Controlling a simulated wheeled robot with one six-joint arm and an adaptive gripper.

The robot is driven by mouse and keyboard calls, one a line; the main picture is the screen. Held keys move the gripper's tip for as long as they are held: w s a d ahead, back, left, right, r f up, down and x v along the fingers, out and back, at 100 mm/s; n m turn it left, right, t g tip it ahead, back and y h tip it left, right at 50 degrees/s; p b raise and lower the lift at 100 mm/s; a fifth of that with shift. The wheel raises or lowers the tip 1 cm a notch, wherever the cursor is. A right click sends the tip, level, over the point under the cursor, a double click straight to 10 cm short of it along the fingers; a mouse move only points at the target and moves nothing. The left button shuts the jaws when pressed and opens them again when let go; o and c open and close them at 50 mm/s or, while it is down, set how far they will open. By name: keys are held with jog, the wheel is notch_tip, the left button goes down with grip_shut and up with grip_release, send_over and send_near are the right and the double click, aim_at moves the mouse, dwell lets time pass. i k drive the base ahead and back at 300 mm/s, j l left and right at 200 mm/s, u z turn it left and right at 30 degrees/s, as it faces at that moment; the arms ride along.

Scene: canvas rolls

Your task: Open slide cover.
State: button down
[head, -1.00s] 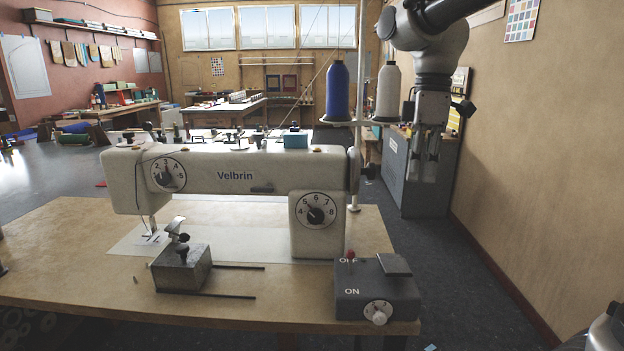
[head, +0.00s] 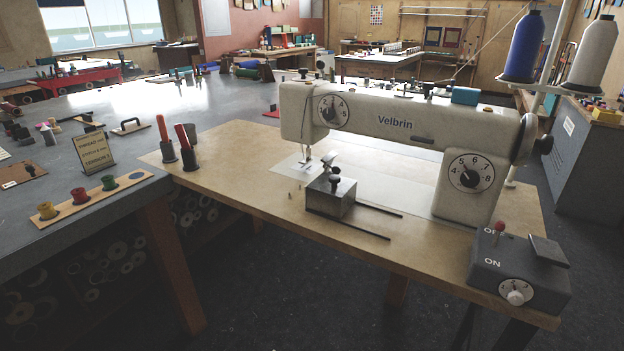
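A white Velbrin sewing machine (head: 396,124) stands on a wooden table (head: 240,165). No part is clearly marked as the slide cover. A pale flat plate (head: 400,189) lies on the table under the machine's arm, around the needle area. A grey metal block (head: 331,198) with a small lever on top sits in front of the needle, on two dark rails (head: 348,225) that run to the right. I cannot tell whether any cover is open. My gripper is not in view.
A grey control box (head: 518,272) with a red switch and a dial sits at the table's right front corner. Blue (head: 524,45) and white thread cones (head: 595,50) stand behind the machine. A grey table (head: 110,205) on the left holds a sign (head: 94,151) and spools. Dark floor is open in front.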

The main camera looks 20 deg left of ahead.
aim_at(333, 195)
jog(key=u, duration=1)
